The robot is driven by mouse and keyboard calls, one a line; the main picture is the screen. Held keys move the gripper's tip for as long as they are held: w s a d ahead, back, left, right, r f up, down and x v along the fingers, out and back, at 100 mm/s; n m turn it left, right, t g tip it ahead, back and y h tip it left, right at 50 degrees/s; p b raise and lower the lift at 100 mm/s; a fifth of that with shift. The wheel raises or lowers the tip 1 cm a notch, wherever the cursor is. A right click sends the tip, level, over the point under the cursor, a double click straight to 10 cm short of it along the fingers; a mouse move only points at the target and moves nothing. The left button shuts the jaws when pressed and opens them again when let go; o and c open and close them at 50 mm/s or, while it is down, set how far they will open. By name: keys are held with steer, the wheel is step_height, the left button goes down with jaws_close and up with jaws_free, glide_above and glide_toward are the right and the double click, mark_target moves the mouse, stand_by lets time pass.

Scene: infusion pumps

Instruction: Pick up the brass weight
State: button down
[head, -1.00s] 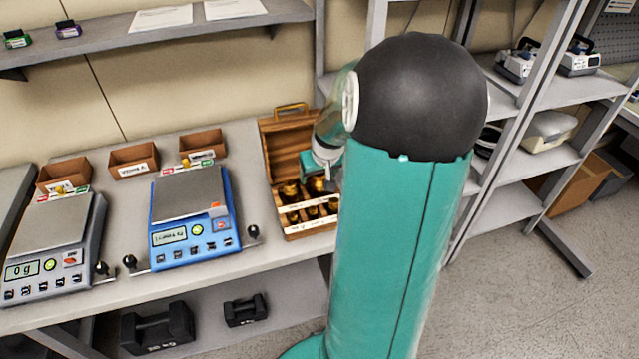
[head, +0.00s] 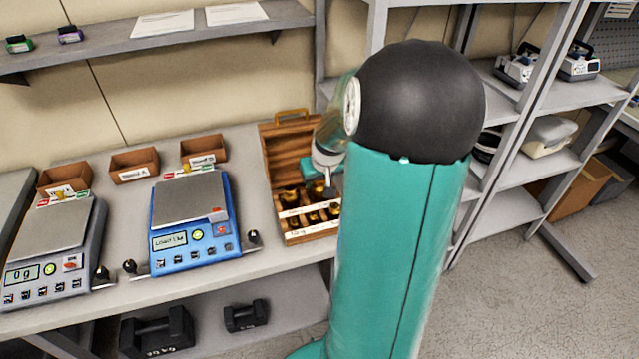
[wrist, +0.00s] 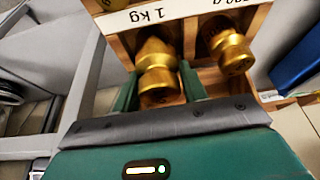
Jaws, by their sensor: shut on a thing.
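In the wrist view, my gripper (wrist: 158,92) has its two green fingers on either side of a brass weight (wrist: 158,66) and is shut on it. The weight has a knob top and stands in a compartment of the wooden box beside a "1 kg" label; whether it is clear of the box floor cannot be told. A second brass weight (wrist: 231,50) is in the adjoining compartment. In the head view, my gripper (head: 329,190) is over the right part of the open wooden box (head: 290,238), partly hidden by my arm. Other brass weights (head: 290,196) show inside.
A blue scale (head: 190,238) with an empty pan stands left of the box, and a grey scale (head: 45,250) reads 0 g. Small brown boxes (head: 134,165) stand behind them. A shelf rack (head: 520,160) is to the right.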

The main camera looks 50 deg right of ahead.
step_height(320, 180, up, 3)
steer(key=shift+w+d, duration=0.1)
steer(key=s+a+r, duration=0.9)
steer(key=a+r, duration=0.1)
steer(key=shift+s+a, duration=0.15)
steer(key=shift+s, duration=0.25)
steer(key=shift+w+r, duration=0.1)
